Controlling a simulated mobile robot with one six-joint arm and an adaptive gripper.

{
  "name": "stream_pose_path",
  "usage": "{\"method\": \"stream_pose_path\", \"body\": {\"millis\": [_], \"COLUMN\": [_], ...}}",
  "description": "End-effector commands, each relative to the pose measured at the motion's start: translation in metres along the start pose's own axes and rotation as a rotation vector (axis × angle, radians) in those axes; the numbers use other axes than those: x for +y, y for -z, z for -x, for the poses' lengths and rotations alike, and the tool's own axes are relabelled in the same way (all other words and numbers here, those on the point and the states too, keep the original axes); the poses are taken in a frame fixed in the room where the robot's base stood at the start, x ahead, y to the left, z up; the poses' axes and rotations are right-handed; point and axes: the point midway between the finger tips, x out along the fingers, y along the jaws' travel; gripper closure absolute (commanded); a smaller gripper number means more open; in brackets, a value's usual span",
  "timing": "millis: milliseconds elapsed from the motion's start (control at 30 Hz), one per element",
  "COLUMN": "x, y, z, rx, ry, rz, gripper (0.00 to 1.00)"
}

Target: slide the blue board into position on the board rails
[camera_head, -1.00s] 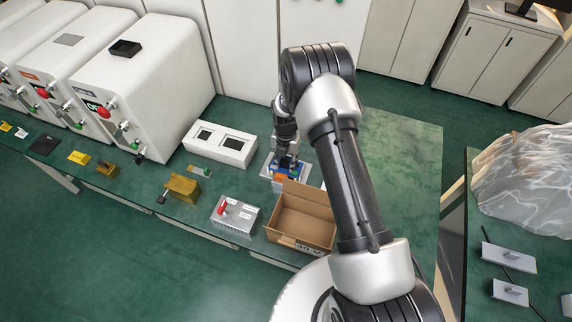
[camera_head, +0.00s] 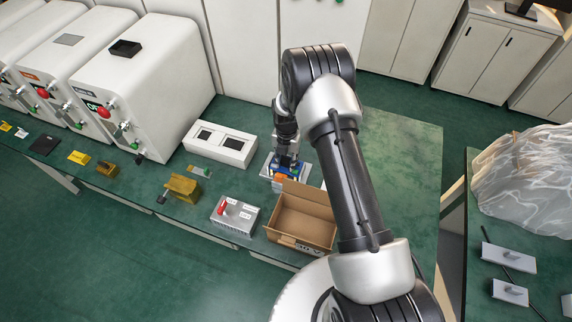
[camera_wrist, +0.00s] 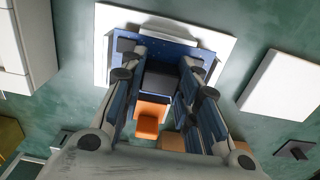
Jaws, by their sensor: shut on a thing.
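In the wrist view, the blue board (camera_wrist: 185,47) lies over a white plate (camera_wrist: 222,42). It carries a dark block and an orange part (camera_wrist: 150,118). My gripper (camera_wrist: 160,68) is shut on the blue board, with its fingers on either side of the dark block. In the head view, my gripper (camera_head: 285,165) reaches down onto the board at the far side of the cardboard box. Only small blue and orange patches show there. The board rails cannot be made out clearly, and I cannot tell how the board's edges sit against them.
An open cardboard box (camera_head: 303,222) stands close in front of my gripper. A grey box with a red part (camera_head: 235,214) is to its left. A white unit with two dark windows (camera_head: 221,146) stands behind left. The green bench to the right is clear.

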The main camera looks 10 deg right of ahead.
Motion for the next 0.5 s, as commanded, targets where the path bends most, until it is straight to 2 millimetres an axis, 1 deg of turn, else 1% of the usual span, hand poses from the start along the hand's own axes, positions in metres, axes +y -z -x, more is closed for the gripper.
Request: {"method": "stream_pose_path", "body": {"millis": [200,233,500], "x": [0.0001,0.0001,0.0001], "y": [-0.0001,-0.0001,0.0], "z": [0.0001,0.0001,0.0001], "rx": [0.0,0.0,0.0], "ry": [0.0,0.0,0.0], "rz": [0.0,0.0,0.0], "gripper": [1.0,0.7,0.52]}}
